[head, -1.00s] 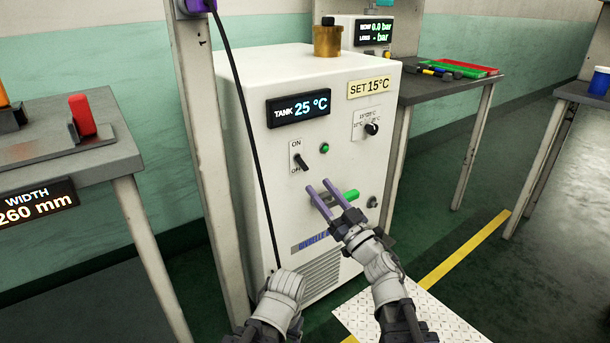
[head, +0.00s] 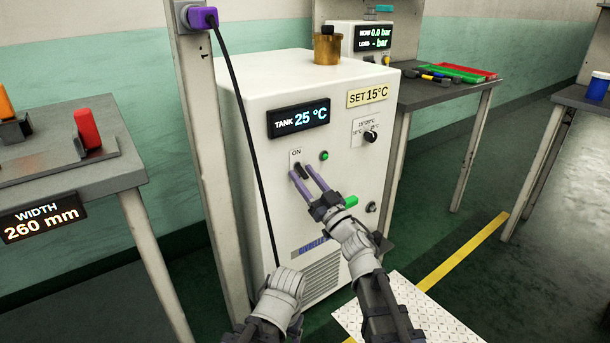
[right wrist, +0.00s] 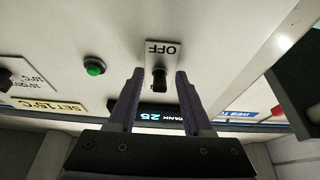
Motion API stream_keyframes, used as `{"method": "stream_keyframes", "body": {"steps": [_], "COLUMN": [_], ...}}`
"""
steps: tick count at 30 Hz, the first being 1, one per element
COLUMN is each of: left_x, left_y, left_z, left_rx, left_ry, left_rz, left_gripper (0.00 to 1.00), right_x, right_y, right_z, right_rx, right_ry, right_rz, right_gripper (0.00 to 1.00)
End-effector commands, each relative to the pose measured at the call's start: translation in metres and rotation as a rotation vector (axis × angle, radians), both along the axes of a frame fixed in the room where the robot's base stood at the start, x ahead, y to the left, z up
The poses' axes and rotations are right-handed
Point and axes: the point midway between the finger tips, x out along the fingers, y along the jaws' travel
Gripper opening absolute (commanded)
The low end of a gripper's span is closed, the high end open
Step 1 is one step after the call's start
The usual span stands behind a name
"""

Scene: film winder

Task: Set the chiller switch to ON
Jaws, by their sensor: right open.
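The chiller (head: 255,95) is a white cabinet; its tank display reads 25 °C. Its black switch lever (head: 302,170) stands on a small white plate (head: 296,153), with ON showing at the top in the head view. In the right wrist view the plate (right wrist: 150,50) is upside down and shows OFF; the lever (right wrist: 159,80) juts out between the fingers. My right gripper (head: 298,169) is open, with its purple fingers on either side of the lever; gaps show in the right wrist view (right wrist: 159,73). I cannot clearly tell the lever's setting.
A green lamp (head: 324,156) sits right of the switch, with a black dial (head: 370,137) farther right. A green part (head: 351,201) sticks out below. A black cable (head: 240,110) hangs down the chiller's left side, near a post (head: 199,130).

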Motion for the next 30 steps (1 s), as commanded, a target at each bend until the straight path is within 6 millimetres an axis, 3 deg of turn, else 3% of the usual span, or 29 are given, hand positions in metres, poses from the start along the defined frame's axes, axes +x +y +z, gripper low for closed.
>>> {"method": "stream_keyframes", "body": {"steps": [3,16,30], "left_x": [0.0,0.0001,0.0], "left_y": [0.0,0.0,0.0], "left_z": [-0.0004,-0.0004,0.0032], "left_rx": [0.0,0.0,0.0], "left_ry": [0.0,0.0,0.0], "left_rz": [0.0,0.0,0.0], "left_gripper": [0.74,0.74,0.74], "right_x": [-0.0004,-0.0004,-0.0009], "right_y": [-0.0003,-0.0005,-0.0006], "right_z": [-0.0004,-0.0004,0.0016], "right_rx": [0.0,0.0,-0.005], "right_ry": [0.0,0.0,0.006], "right_rz": [0.0,0.0,0.0], "right_gripper": [0.48,0.0,0.0]}}
